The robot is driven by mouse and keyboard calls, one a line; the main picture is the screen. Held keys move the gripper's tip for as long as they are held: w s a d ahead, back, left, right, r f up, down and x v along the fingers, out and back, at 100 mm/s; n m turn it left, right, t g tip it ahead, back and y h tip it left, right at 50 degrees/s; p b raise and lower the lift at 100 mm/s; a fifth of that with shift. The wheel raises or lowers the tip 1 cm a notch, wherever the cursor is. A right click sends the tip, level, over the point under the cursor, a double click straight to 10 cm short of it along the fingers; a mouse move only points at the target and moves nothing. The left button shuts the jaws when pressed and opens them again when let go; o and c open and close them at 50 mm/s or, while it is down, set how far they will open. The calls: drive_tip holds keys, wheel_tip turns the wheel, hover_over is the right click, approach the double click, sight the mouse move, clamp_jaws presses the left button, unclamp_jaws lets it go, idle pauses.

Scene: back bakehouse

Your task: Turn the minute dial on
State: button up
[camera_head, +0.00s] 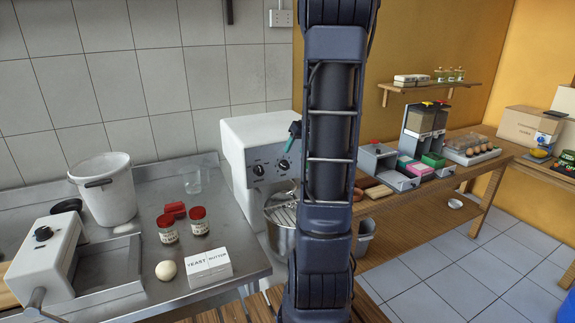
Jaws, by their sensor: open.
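A white mixer (235,135) stands left of my arm. Its dark front panel carries two round dials, a left dial (258,170) and a right dial (284,164). Their markings are too small to read, so I cannot tell which is the minute dial or how it is set. My gripper (293,135) is mostly hidden behind my arm. Only a small teal and dark part of it shows, just above the right dial and seemingly apart from it. Nothing shows held in it.
A steel bowl (281,235) hangs under the mixer head. The steel bench (130,255) at left bears a white bucket (105,195), red-lidded jars (168,230), a yeast and butter box (207,265) and a small white machine (45,258).

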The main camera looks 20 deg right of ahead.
sight(287, 164)
drive_tip(key=x, duration=0.9)
drive_tip(key=shift+c, duration=0.3)
drive_tip(key=c, duration=0.9)
